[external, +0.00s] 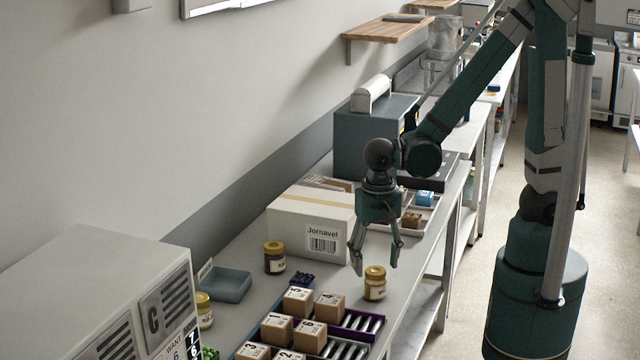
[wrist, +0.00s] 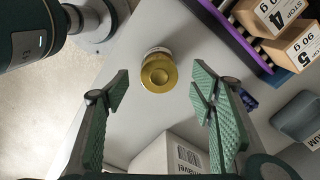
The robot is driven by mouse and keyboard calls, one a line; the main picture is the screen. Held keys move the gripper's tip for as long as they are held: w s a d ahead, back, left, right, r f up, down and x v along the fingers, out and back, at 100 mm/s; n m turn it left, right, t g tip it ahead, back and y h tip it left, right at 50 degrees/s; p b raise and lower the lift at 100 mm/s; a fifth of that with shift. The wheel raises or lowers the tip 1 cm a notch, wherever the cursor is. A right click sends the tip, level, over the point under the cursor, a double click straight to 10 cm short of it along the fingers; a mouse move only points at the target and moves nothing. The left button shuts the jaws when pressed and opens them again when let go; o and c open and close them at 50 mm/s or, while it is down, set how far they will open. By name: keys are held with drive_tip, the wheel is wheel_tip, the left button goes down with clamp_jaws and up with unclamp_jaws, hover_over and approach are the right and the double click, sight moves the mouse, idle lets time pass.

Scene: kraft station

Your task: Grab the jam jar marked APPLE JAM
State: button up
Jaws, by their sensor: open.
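Three jam jars with gold lids stand on the counter in the external view; I cannot read which is marked APPLE JAM. One with amber contents (external: 375,284) is near the counter's front edge. A dark one (external: 275,258) stands by the cardboard box, and a pale yellow one (external: 205,311) is at the left, partly hidden by the grey cabinet. My gripper (external: 376,264) points down, open and empty, just above and behind the amber jar. In the wrist view a gold-lidded jar (wrist: 158,72) shows ahead, between the spread fingers (wrist: 160,92), with its label hidden.
A cardboard box marked Jornavel (external: 310,225) stands behind my gripper. Cardboard cubes (external: 298,302) sit in purple-edged trays beside the amber jar. A blue-grey tray (external: 226,286) lies near the wall. A grey cabinet (external: 120,290) fills the lower left.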

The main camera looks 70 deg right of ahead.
sight(375, 285)
drive_tip(key=shift+f, duration=0.15)
drive_tip(key=shift+f, duration=1.2)
drive_tip(key=shift+f+b, duration=0.65)
drive_tip(key=shift+f, duration=1.95)
drive_tip(key=shift+c, duration=0.5)
drive_tip(key=c, duration=1.2)
drive_tip(key=shift+r, duration=0.15)
drive_tip(key=shift+r+p, duration=0.85)
drive_tip(key=shift+r, duration=4.05)
